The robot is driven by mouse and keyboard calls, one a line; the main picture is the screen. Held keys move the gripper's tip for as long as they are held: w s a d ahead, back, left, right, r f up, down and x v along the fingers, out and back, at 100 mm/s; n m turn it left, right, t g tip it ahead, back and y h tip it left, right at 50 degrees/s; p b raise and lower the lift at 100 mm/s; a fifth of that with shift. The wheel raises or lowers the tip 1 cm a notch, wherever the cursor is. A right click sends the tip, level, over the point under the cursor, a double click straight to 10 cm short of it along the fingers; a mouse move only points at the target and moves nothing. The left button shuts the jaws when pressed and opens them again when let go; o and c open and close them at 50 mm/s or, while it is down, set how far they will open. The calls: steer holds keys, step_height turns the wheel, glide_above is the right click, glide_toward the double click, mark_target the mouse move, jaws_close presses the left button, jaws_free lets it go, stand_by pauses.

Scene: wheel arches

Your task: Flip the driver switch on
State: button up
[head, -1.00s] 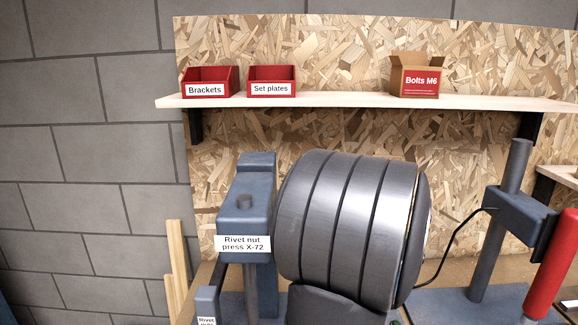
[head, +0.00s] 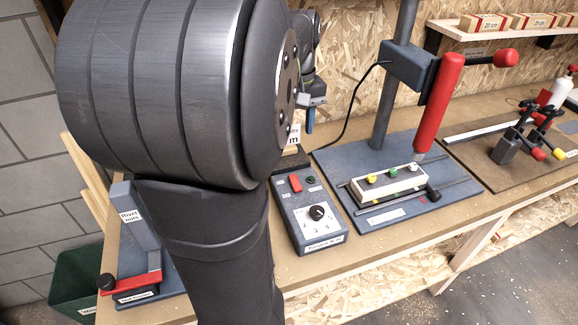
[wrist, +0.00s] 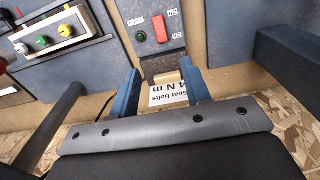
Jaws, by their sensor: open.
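The driver control box (head: 309,215) is a grey box on the bench with a red rocker switch (head: 296,183), a dark green round lamp or button (head: 311,181) and a black dial (head: 317,212). In the wrist view the red switch (wrist: 160,29) and green round part (wrist: 141,37) sit beyond the fingertips. I cannot tell which way the switch is tipped. My gripper (wrist: 160,84) is open with two blue fingers, empty and apart from the switch. In the head view one blue finger (head: 310,119) shows behind the box; my arm hides part of the gripper.
A "Seat bolts" card (wrist: 167,95) shows between my fingers, behind the box. A press with a red handle (head: 438,103) and a fixture with coloured knobs (head: 388,183) stand right of the box. The rivet nut press base (head: 140,265) is left. Bench front is clear.

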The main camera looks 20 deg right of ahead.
mark_target(295, 182)
step_height(295, 182, down, 17)
steer(key=shift+r, duration=0.15)
steer(key=shift+c, duration=0.2)
